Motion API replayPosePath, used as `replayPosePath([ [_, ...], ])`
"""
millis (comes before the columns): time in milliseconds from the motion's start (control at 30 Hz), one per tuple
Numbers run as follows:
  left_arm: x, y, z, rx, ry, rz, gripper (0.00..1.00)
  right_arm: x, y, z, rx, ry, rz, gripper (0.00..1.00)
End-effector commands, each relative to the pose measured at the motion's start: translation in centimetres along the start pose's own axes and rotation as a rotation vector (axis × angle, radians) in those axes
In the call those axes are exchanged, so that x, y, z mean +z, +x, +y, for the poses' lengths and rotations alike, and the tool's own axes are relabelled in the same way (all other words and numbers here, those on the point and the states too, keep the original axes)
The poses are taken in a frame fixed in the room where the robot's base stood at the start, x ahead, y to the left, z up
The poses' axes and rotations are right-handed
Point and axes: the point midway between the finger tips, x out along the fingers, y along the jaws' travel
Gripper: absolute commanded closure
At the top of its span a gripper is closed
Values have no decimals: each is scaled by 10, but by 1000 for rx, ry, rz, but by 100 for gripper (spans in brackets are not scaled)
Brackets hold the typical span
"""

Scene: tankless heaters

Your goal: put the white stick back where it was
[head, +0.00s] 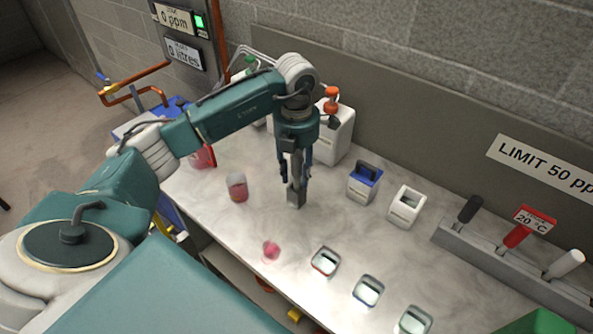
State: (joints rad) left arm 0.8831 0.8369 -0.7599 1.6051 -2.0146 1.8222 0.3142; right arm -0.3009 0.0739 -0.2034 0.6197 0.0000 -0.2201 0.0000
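A white stick (569,262) leans in the grey rack (478,252) at the right, beside a red stick (516,236) and a black stick (470,208). No gripper is near it. My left gripper (296,190) points down over the middle of the counter, well left of the rack. A grey block-like piece shows between its fingers at the tips. I cannot tell whether that piece is held or part of the gripper. My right gripper is out of view.
White containers, one blue-topped (364,183) and one plain (406,207), stand right of the gripper. A cup of red liquid (237,187) stands left. Several small square trays (325,261) line the front edge. A green object (540,322) is at lower right.

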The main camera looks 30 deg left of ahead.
Motion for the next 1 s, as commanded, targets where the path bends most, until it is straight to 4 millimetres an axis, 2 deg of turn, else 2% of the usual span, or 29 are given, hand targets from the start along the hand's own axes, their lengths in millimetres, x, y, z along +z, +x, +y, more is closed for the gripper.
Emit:
replayPosePath([
  [267, 0, -1, 0, 0, 0, 0, 60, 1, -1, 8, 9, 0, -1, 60],
  [367, 0, -6, 0, 0, 0, -1, 60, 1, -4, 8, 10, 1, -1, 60],
  [433, 1, -12, 1, 1, -1, -3, 60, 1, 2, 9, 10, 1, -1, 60],
  [567, 2, -36, 1, 2, 0, -6, 60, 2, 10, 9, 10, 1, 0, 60],
  [733, 2, -75, 0, 2, -1, -6, 60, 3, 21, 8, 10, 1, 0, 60],
  [800, 1, -92, 1, 3, -1, -5, 60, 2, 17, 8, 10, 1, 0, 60],
  [1000, 1, -116, 0, 1, -1, -1, 60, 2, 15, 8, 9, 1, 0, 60],
])
